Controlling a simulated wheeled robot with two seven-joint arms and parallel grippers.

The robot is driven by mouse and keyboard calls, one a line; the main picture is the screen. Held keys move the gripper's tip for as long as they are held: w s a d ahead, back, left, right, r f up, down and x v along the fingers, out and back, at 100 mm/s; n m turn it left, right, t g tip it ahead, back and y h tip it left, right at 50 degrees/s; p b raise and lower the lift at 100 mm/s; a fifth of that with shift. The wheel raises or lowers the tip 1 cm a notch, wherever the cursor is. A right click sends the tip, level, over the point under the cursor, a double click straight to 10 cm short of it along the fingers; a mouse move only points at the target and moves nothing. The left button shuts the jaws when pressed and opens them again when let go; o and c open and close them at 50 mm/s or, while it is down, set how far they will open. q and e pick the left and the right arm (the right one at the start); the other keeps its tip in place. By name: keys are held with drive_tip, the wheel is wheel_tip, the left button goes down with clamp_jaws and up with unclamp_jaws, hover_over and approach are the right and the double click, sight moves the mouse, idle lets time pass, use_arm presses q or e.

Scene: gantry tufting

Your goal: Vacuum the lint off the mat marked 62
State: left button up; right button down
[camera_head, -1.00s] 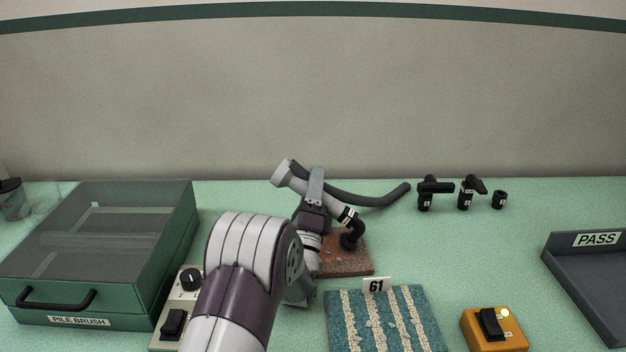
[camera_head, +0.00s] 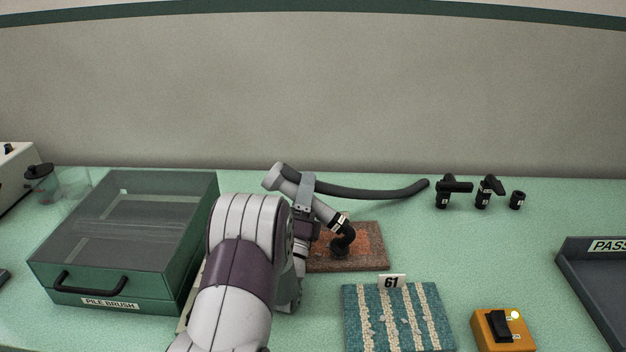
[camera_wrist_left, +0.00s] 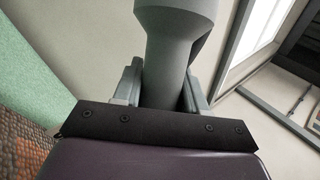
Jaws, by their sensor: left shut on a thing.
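My left gripper (camera_head: 308,194) is shut on the grey vacuum wand (camera_head: 322,208), which also shows between the fingers in the left wrist view (camera_wrist_left: 172,60). The wand is tilted, with its black bent nozzle (camera_head: 343,240) low over or touching a reddish-brown mat (camera_head: 372,262); I cannot tell which. My arm hides the left part of this mat, and I see no number on it. A teal mat with cream stripes (camera_head: 420,315) lies in front, with a tag marked 61 (camera_head: 391,282) at its back edge. My right gripper is not in view.
A green box labelled PILE BRUSH (camera_head: 110,303) stands at left. Several black nozzles (camera_head: 483,192) stand at the back right. An orange switch box (camera_head: 503,330) with a lit lamp is at front right, beside a dark PASS tray (camera_head: 600,290). A dark hose (camera_head: 375,192) trails right.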

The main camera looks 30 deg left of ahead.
sight(283, 168)
use_arm(q)
drive_tip(key=a+b, duration=0.1)
drive_tip(key=w+a+b, duration=0.1)
drive_tip(key=a, duration=0.1)
drive_tip(key=shift+w+a+f, duration=0.15)
drive_tip(key=shift+a, duration=0.05)
drive_tip(key=s, duration=0.3)
drive_tip(key=shift+s+a+b, duration=0.1)
drive_tip(key=shift+s+b, duration=0.05)
drive_tip(key=shift+b, duration=0.25)
wheel_tip(283, 168, up, 3)
drive_tip(key=shift+p, duration=0.85)
drive_tip(key=shift+r+p, duration=0.65)
drive_tip(key=shift+r, duration=0.75)
